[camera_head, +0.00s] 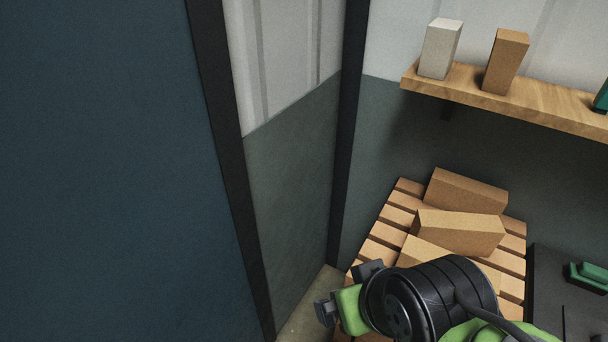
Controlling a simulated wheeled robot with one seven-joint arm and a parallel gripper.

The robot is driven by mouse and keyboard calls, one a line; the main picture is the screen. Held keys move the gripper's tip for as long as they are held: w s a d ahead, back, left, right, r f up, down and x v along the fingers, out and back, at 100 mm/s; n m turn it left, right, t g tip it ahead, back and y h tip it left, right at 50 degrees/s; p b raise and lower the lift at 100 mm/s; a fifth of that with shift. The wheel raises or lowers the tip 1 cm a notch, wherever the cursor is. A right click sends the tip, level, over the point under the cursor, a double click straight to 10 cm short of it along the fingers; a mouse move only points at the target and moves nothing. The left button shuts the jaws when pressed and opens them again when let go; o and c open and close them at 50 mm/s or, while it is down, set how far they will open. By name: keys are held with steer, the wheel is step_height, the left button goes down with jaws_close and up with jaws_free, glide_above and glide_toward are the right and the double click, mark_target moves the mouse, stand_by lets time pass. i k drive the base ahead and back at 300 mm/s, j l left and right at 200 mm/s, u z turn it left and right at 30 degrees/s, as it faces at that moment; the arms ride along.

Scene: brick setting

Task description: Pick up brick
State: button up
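Several tan bricks lie on a slatted wooden pallet (385,233) at the lower right. One brick (467,190) lies at the back. A second brick (458,231) lies in front of it, slightly turned. A third brick (428,256) is nearer and partly hidden by my arm. My gripper (346,291) is at the bottom centre, over the pallet's near left side in the picture, left of the bricks. Dark parts show on both sides of its green body. The space between its fingertips is not clear, and no brick shows in it.
A wooden shelf (465,85) on the right wall holds an upright pale brick (440,50) and an upright tan brick (505,62). A large dark blue panel (100,170) fills the left. Green items (588,277) sit on a dark surface at lower right.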

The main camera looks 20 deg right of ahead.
mark_target(462, 234)
steer(key=z, duration=1.65)
